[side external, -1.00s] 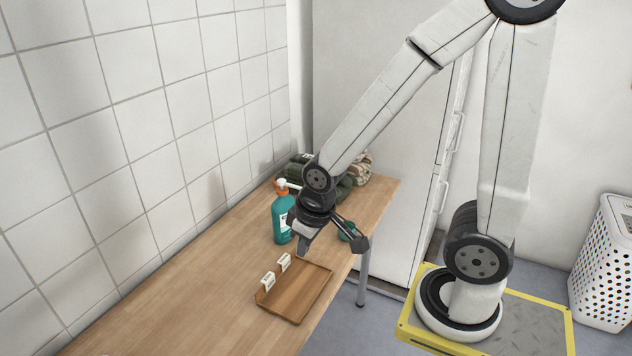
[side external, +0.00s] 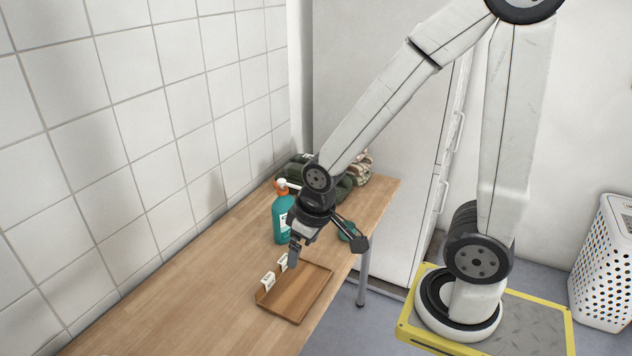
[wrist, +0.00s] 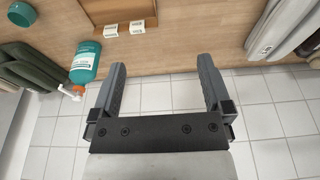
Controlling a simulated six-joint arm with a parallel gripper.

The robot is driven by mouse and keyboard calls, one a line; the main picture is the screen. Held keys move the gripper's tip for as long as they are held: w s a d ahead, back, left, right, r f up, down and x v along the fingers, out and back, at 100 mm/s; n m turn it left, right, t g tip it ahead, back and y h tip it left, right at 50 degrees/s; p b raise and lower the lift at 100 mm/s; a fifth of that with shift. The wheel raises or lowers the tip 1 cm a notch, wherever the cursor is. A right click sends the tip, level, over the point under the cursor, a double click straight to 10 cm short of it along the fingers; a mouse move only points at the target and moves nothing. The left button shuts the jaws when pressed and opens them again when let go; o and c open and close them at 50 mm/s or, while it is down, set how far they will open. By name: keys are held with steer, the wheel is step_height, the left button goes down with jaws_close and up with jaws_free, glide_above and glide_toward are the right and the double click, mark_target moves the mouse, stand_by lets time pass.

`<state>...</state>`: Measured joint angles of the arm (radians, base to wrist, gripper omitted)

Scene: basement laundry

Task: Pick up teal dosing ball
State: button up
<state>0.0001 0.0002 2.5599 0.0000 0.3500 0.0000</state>
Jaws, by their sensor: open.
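The teal dosing ball (side external: 347,230) sits on the wooden table near its front edge, partly hidden behind my wrist parts in the side view. In the wrist view the teal dosing ball (wrist: 22,14) shows in the top left corner as a round, hollow shape. My gripper (side external: 293,257) is open and empty, above the table by the back edge of the tray. In the wrist view my gripper (wrist: 162,68) has its fingers wide apart with nothing between them. The ball is well outside the fingers, off to their left in that view.
A teal bottle (side external: 281,218) with an orange-and-white pump stands close behind my gripper. Dark green rolled cloth (wrist: 35,75) lies at the far end. A tiled wall borders the table.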

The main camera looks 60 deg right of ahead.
steer(key=w+d+f+m+t+h, duration=0.25)
steer(key=w+d+f, duration=0.3)
steer(key=d, duration=0.45)
steer(key=w+d+f+m+t+h, duration=0.1)
steer(key=w+d+f+t, duration=0.2)
steer(key=w+d+f, duration=0.5)
steer(key=s+d+f+m+t+h, duration=0.1)
steer(key=s+d+f, duration=0.2)
steer(key=s+d, duration=0.1)
steer(key=s+d+f+m+t+h, duration=0.1)
steer(key=s+d+f, duration=0.3)
steer(key=d, duration=0.2)
steer(key=s+d+f+m+t+h, duration=0.1)
steer(key=s+d+f+h, duration=0.1)
steer(key=s+d+f, duration=0.1)
steer(key=shift+s+d+f, duration=0.1)
steer(key=shift+s+d, duration=0.3)
steer(key=shift+d, duration=0.2)
steer(key=shift+s+d+f, duration=0.1)
steer(key=shift+s+d, duration=0.25)
steer(key=shift+d, duration=0.25)
steer(key=shift+s+d+f+t, duration=0.1)
steer(key=shift+s+t, duration=0.15)
steer(key=shift+s, duration=0.1)
steer(key=shift+x, duration=1.35)
